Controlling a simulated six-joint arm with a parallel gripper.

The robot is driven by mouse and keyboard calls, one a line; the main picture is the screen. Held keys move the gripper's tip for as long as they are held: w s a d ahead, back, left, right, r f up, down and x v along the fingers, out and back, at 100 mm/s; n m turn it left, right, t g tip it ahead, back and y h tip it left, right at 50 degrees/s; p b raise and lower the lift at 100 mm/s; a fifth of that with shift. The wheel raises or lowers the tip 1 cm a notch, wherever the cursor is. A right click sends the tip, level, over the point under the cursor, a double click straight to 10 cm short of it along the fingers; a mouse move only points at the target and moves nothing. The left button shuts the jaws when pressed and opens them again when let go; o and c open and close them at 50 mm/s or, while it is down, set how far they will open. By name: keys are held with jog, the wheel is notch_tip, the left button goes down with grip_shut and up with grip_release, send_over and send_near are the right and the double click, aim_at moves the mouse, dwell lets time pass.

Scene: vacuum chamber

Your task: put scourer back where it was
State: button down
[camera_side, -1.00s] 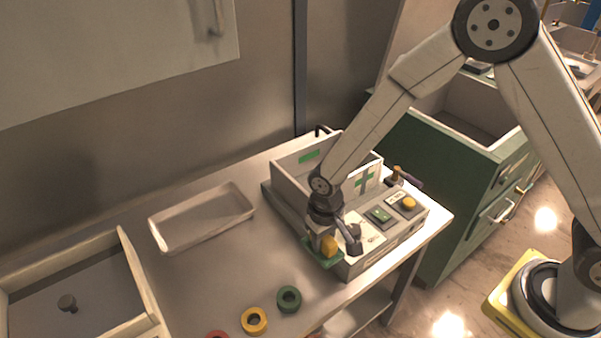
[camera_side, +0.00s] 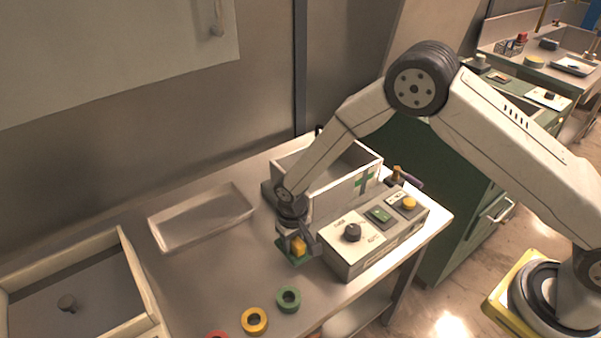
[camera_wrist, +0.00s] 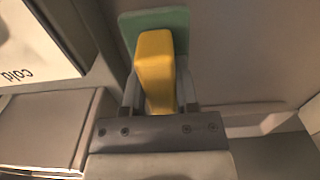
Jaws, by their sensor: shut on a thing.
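The scourer (camera_side: 298,247) has a yellow grip block on a flat green pad. My gripper (camera_side: 297,240) is shut on the yellow block, and the green pad is at the lower end in the side view. The scourer is over the table, just left of the control box (camera_side: 341,264). I cannot tell whether the pad touches the tabletop. In the wrist view, the yellow block of the scourer (camera_wrist: 155,62) sits between the fingers of my gripper (camera_wrist: 158,90), with the green pad beyond it.
A white open box with a green cross (camera_side: 345,190) stands behind the control box. An empty shallow tray (camera_side: 201,232) lies to the left. An open-topped bin (camera_side: 140,285) is at far left. Yellow (camera_side: 254,321) and green (camera_side: 288,299) rings lie near the front edge. Bare tabletop lies between.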

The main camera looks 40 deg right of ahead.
aim_at(292, 249)
jog(key=shift+f, duration=0.1)
jog(key=shift+w+a+f, duration=0.1)
jog(key=shift+w+f, duration=0.1)
jog(key=shift+f, duration=1.55)
jog(key=shift+f, duration=0.15)
jog(key=shift+c, duration=1.8)
grip_release()
notch_tip(292, 249, up, 12)
jog(key=shift+r, duration=0.2)
